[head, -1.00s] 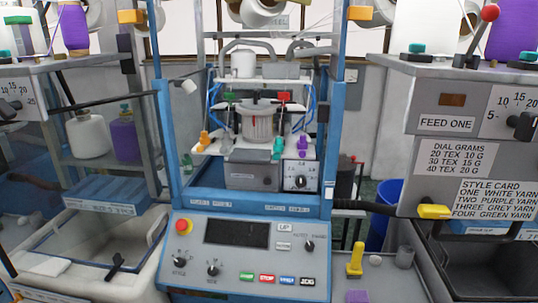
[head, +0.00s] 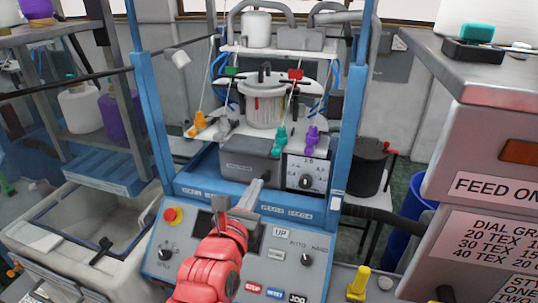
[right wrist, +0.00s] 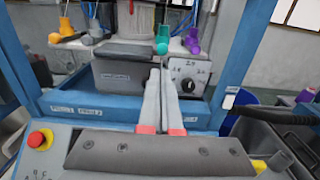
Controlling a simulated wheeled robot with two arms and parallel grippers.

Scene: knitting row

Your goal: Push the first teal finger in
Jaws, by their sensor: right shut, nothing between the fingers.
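The teal finger (head: 279,140) sticks out at the front of the white shelf of the knitting machine, between an orange finger (head: 197,123) and a purple finger (head: 311,138). It also shows in the right wrist view (right wrist: 162,40), just above and beyond my fingertips. My right gripper (head: 260,184) is shut and empty. It is in front of the grey box, below the teal finger and apart from it in the picture. The right wrist view shows its two fingers (right wrist: 163,75) together, pointing toward the machine. My left gripper is not in view.
A dial box (head: 306,173) is right of the grey box (head: 248,167). Blue posts (head: 356,110) frame the machine on both sides. The control panel (head: 190,245) lies below my right arm. A yellow peg (head: 359,283) stands at lower right.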

